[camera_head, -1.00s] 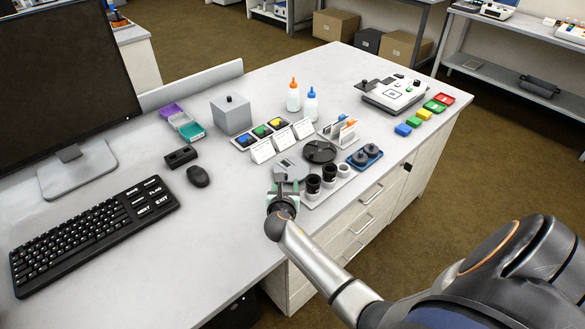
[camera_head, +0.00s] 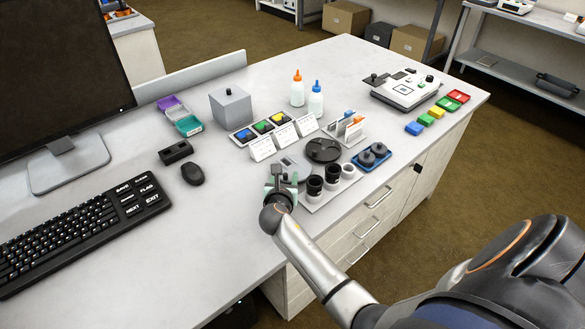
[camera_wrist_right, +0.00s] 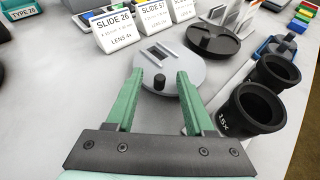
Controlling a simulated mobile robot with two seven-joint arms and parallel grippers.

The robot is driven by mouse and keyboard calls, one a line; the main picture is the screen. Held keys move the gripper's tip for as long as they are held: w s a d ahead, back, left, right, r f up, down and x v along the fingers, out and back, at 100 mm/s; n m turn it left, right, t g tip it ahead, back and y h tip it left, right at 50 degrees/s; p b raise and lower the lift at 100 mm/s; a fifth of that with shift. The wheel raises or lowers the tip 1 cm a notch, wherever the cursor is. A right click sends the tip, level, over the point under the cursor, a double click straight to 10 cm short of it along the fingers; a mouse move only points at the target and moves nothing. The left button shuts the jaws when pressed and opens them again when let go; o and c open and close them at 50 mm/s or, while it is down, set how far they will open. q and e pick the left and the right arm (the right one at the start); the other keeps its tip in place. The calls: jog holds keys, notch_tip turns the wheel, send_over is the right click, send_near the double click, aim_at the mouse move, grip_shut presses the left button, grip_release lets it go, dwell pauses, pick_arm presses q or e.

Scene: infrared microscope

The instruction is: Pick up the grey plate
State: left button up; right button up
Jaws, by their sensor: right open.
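The grey plate (camera_head: 291,163) lies on the white bench top, partly hidden behind my right gripper in the head view. In the right wrist view the grey plate (camera_wrist_right: 180,68) is a flat disc with a rectangular slot and a small black knob on its near side. My right gripper (camera_head: 281,176) is open, with green fingers pointing at the plate. In the wrist view the right gripper (camera_wrist_right: 159,75) has its fingertips either side of the knob, with nothing held. Whether the fingers touch the plate, I cannot tell. My left gripper is not in view.
Black eyepieces (camera_head: 314,187) on a pale tray stand close to the right of the gripper. A black disc (camera_head: 323,150) and white label cards (camera_head: 284,137) stand behind the plate.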

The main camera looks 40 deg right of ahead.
jog(key=shift+c, duration=0.3)
grip_shut()
jog(key=shift+r, duration=0.1)
dwell(0.4)
jog(key=shift+r+p, duration=0.3)
jog(key=shift+r, duration=0.35)
jog(key=s+d+r+p, duration=0.2)
jog(key=s+r+p, duration=0.2)
jog(key=s+r, duration=0.7)
jog(key=s, duration=0.2)
jog(key=shift+s+d+r+p, duration=0.2)
jog(key=shift+s+r+p, duration=0.05)
jog(key=shift+s+p, duration=0.15)
